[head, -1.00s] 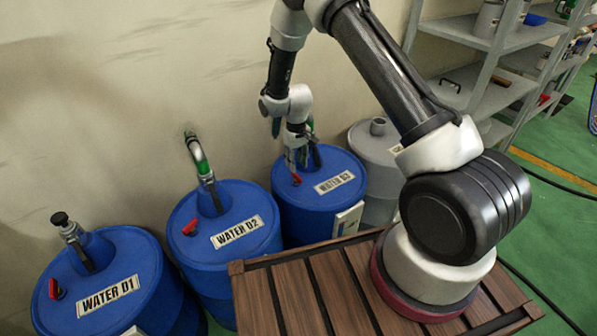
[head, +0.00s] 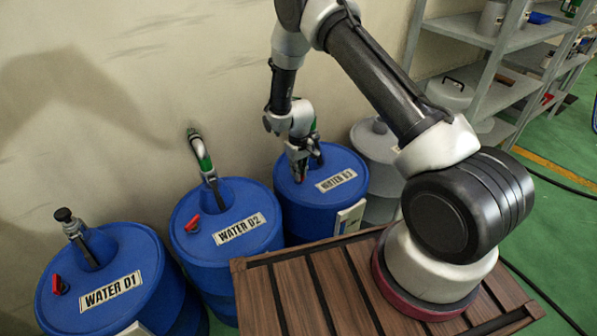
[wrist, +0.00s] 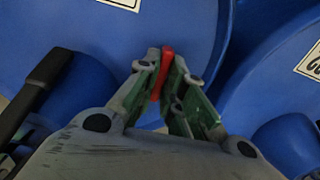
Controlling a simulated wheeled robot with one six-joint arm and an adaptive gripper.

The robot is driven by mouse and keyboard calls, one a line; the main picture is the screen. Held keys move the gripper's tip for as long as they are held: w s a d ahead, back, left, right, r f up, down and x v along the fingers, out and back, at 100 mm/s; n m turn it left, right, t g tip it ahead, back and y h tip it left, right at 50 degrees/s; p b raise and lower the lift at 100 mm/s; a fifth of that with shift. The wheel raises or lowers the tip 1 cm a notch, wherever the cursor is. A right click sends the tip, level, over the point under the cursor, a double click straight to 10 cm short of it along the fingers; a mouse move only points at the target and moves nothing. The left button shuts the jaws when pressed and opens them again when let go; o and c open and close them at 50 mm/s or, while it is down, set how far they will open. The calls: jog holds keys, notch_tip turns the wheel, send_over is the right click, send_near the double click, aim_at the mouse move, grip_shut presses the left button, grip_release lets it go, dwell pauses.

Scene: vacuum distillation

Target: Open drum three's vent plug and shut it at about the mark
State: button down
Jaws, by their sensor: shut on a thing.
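Drum three (head: 325,215) is the blue drum labelled "WATER D3" (head: 336,180), standing against the wall right of drum two. Its red vent plug (wrist: 166,70) shows in the wrist view between my fingertips. My gripper (head: 300,175) is over the left part of the drum's top, pointing down. In the wrist view my gripper (wrist: 165,68) is shut on the red plug, one finger on each side. The plug's lower part and the mark cannot be made out. In the head view my fingers mostly hide the plug.
Drum two (head: 265,243) and drum one (head: 140,305) stand to the left, each with its own red plug and pipe fitting. A grey drum (head: 375,150) stands to the right. A slatted wooden platform (head: 255,300) lies in front, shelves (head: 480,100) behind right.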

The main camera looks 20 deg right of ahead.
jog(key=shift+n, duration=0.3)
jog(key=n, duration=0.4)
jog(key=shift+n, duration=0.3)
jog(key=n, duration=0.5)
jog(key=shift+n, duration=0.3)
jog(key=c, duration=1.5)
grip_release()
notch_tip(320, 180, up, 12)
